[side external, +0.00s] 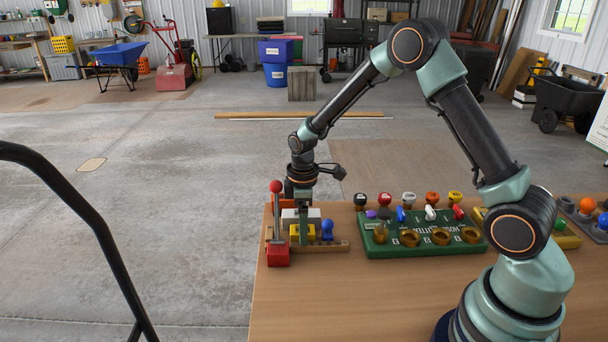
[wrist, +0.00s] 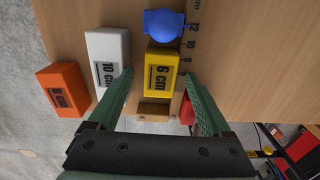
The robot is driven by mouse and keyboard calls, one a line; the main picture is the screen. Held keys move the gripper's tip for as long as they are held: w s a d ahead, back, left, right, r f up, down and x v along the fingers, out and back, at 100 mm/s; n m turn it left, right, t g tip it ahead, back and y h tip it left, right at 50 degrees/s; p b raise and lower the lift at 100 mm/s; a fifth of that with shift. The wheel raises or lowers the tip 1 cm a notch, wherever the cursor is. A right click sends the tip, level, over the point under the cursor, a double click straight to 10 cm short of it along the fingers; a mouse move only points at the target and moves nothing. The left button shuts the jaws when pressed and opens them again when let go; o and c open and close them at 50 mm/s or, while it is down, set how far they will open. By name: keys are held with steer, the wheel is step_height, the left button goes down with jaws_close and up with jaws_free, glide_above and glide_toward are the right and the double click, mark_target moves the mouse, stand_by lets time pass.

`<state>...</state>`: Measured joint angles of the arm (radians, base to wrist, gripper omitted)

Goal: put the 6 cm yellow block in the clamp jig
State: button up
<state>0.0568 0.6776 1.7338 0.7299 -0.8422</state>
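The yellow 6 cm block (wrist: 161,70) lies label up in the wrist view, close to the blue stop (wrist: 163,25). In the side view, the yellow block (side external: 302,233) is at the clamp jig's wooden rail (side external: 338,246), between the red clamp base (side external: 278,254) and the blue stop (side external: 327,230). Whether it is fully seated or touches the stop I cannot tell. My gripper (wrist: 160,76) is open, with a finger on each side of the block and gaps showing. In the side view my gripper (side external: 303,232) points down over the jig. The clamp's red-knobbed lever (side external: 275,187) stands upright.
A white 10 cm block (wrist: 107,58) and an orange block (wrist: 62,90) lie left of the yellow block in the wrist view. A green board (side external: 390,250) with several coloured knobs stands right of the jig. The table's front (side external: 340,300) is clear.

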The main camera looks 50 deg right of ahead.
steer(key=shift+r, duration=0.15)
step_height(320, 180, up, 12)
steer(key=s+a+r+m+t, duration=0.1)
steer(key=s+r+m+t, duration=0.1)
steer(key=s+r+m, duration=0.2)
steer(key=s+a+r+m+t, duration=0.1)
steer(key=s+r+m+t, duration=0.2)
steer(key=s, duration=0.8)
step_height(320, 180, up, 3)
steer(key=shift+s+a+m+t, duration=0.2)
steer(key=shift+a+m+t, duration=0.1)
steer(key=shift+m, duration=0.7)
